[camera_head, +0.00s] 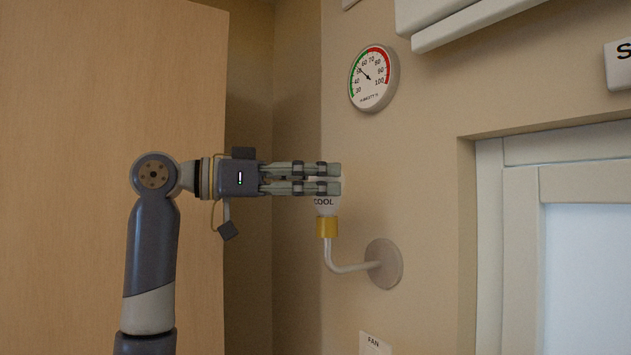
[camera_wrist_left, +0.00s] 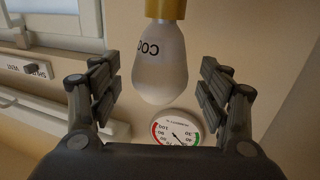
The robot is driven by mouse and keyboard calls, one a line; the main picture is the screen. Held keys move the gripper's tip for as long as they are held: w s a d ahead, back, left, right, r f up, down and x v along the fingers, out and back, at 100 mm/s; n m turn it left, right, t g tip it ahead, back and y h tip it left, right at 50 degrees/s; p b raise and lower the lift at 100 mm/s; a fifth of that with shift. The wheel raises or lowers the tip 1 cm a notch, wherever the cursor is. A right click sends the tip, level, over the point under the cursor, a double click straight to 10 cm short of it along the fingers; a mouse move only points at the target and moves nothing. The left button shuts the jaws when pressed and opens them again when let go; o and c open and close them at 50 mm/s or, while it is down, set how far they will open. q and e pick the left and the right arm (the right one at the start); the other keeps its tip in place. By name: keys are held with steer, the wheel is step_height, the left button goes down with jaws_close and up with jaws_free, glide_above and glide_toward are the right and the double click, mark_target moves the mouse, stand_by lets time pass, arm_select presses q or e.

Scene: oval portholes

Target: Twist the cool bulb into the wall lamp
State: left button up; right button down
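The cool bulb (camera_head: 326,208) is white and lettered COOL. It stands upright with its base at the yellow socket of the wall lamp (camera_head: 327,228); how far it is screwed in cannot be told. The lamp's bent white arm runs to a round plate on the wall. My left gripper (camera_head: 325,180) reaches in level from the left, its fingers hiding the bulb's upper part. In the left wrist view the bulb (camera_wrist_left: 158,70) hangs inverted between the open fingers, with a gap on each side. My right gripper is not in view.
A round gauge (camera_head: 373,78) is on the wall above the lamp. A FAN label (camera_head: 374,344) is below it. A recessed window frame (camera_head: 520,190) is at the right, and a wooden panel (camera_head: 80,130) is behind my arm at the left.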

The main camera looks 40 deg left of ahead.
arm_select(q)
steer(key=v, duration=1.2)
steer(key=shift+a, duration=0.1)
